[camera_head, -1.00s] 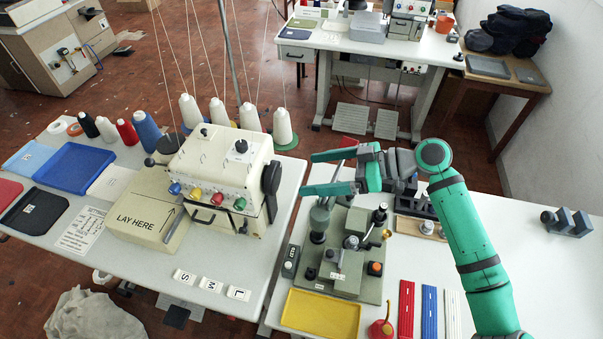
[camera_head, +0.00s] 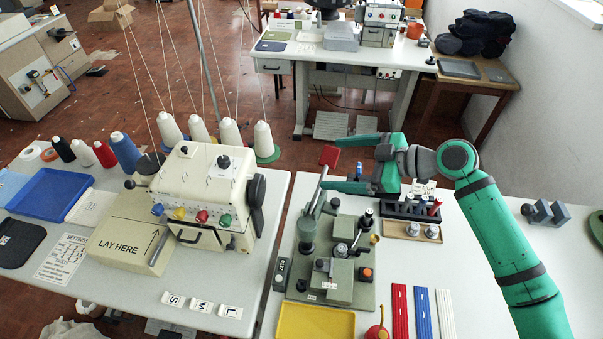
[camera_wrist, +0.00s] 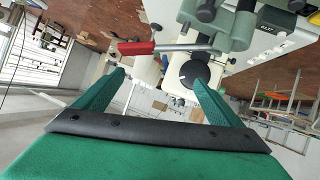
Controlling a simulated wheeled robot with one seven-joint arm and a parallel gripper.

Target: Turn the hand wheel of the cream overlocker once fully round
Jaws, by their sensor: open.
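The cream overlocker (camera_head: 205,185) stands on the left table, with its black hand wheel (camera_head: 257,205) on its right side. My gripper (camera_head: 340,162) is open and empty, to the right of the wheel and apart from it, above the green-grey machine. In the wrist view, a dark round wheel with a pale mark (camera_wrist: 194,75), apparently the hand wheel, shows beyond the fingertips, nearer the right finger. My gripper (camera_wrist: 158,80) shows both fingers spread there. The red-handled lever (camera_head: 330,156) of the green-grey machine lies close to the fingers; whether it touches them I cannot tell.
The green-grey machine (camera_head: 338,262) stands right of the overlocker, below my gripper. Thread cones (camera_head: 230,133) stand behind the overlocker. A yellow tray (camera_head: 315,322) lies at the front. A black rack (camera_head: 410,208) stands under my arm. A gap separates the tables.

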